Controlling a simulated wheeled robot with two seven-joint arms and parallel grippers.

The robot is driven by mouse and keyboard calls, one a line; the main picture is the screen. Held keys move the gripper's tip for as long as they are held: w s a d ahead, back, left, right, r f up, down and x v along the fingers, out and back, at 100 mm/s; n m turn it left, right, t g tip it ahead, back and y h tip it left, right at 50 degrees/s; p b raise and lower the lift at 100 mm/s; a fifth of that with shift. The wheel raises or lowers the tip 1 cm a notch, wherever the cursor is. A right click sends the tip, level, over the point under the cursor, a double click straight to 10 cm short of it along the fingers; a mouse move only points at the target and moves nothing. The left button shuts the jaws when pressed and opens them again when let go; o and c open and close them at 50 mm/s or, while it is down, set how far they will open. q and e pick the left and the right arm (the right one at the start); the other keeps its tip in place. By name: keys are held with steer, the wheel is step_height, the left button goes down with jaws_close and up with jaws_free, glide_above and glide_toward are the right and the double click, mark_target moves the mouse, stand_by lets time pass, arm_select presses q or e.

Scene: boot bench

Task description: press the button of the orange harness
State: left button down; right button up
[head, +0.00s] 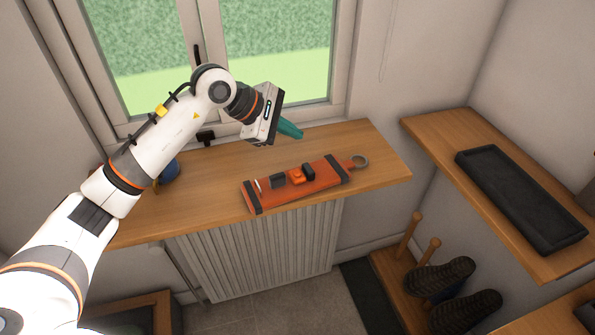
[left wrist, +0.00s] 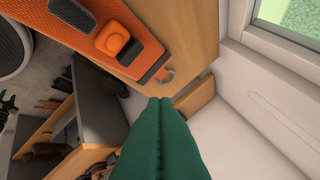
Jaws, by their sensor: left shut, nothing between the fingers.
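The orange harness (head: 325,175) lies on the wooden sill board below the window, with dark bands near both ends and a metal ring at its right end. Its raised orange button (head: 297,176) sits between two dark blocks on top. The harness (left wrist: 50,22) and the button (left wrist: 114,40) also show at the upper left of the left wrist view. My left gripper (head: 299,133) has green fingers and hangs above and behind the harness, apart from it. Its fingers (left wrist: 160,100) are shut together and empty. My right gripper is in neither view.
The wooden sill board (head: 378,150) is clear right of the harness. A blue object (head: 169,170) stands partly behind my left arm. A shelf at right holds a black tray (head: 520,200). Dark boots (head: 440,278) are low at the right. A ribbed radiator (head: 262,250) is under the board.

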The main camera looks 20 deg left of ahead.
arm_select(q)
steer(key=b, duration=0.4)
glide_above(297, 173)
steer(key=a, duration=0.1)
steer(key=f, duration=0.7)
steer(key=shift+s+f, duration=0.3)
steer(key=shift+f+b, duration=0.4)
steer(key=shift+f, duration=0.1)
stand_by(0.7)
steer(key=shift+f+b, duration=0.4)
steer(key=shift+b, duration=0.2)
steer(key=shift+f+b, duration=0.4)
steer(key=shift+b, duration=0.1)
stand_by(0.4)
stand_by(0.4)
steer(key=shift+r+p, duration=0.3)
steer(key=shift+r, duration=0.55)
